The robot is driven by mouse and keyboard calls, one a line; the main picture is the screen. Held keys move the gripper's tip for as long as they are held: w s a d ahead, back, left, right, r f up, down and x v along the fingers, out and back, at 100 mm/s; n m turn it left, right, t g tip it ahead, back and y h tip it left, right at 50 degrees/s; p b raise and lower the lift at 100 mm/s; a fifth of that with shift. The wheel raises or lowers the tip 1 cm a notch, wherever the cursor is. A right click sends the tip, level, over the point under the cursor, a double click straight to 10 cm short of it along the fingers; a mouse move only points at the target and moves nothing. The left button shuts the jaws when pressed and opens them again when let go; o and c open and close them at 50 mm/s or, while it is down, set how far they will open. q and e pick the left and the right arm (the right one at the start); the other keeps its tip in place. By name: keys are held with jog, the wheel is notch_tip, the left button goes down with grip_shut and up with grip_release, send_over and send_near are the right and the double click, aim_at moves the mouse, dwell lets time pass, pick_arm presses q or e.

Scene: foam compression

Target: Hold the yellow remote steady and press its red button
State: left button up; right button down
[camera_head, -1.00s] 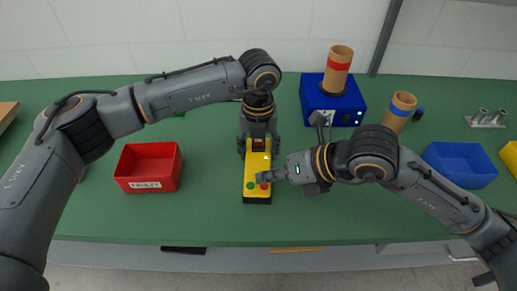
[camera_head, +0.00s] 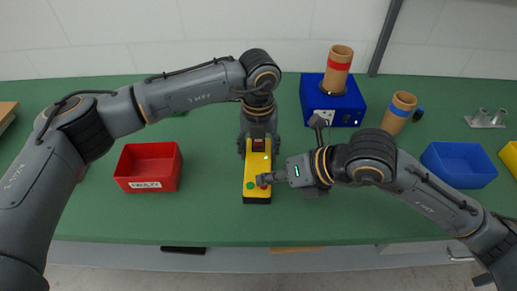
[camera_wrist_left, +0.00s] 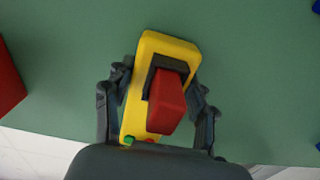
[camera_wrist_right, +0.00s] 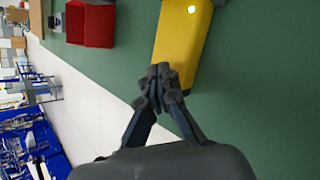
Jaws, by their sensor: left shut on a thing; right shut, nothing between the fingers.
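The yellow remote (camera_head: 252,168) lies lengthwise on the green table, with a dark front end, a green button (camera_head: 250,186) and a red button (camera_head: 264,186) near it. In the left wrist view the remote (camera_wrist_left: 165,45) also carries a large red block in a black frame (camera_wrist_left: 168,100). My left gripper (camera_head: 258,148) is shut around the remote's far part, one finger on each side. My right gripper (camera_head: 262,180) is shut and empty, its tips at the red button; contact cannot be told. In the right wrist view the tips (camera_wrist_right: 160,80) overlap the remote's edge.
A labelled red bin (camera_head: 150,186) is on the left. A blue box (camera_head: 315,105) with a red-banded tube, another tube (camera_head: 400,112) with a blue band, and a blue bin (camera_head: 460,178) are on the right. The front strip of table is mostly clear.

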jog(key=shift+r, duration=0.5)
jog(key=shift+r, duration=3)
pick_arm(q)
jog(key=o, duration=1.4)
jog(key=shift+o, duration=0.2)
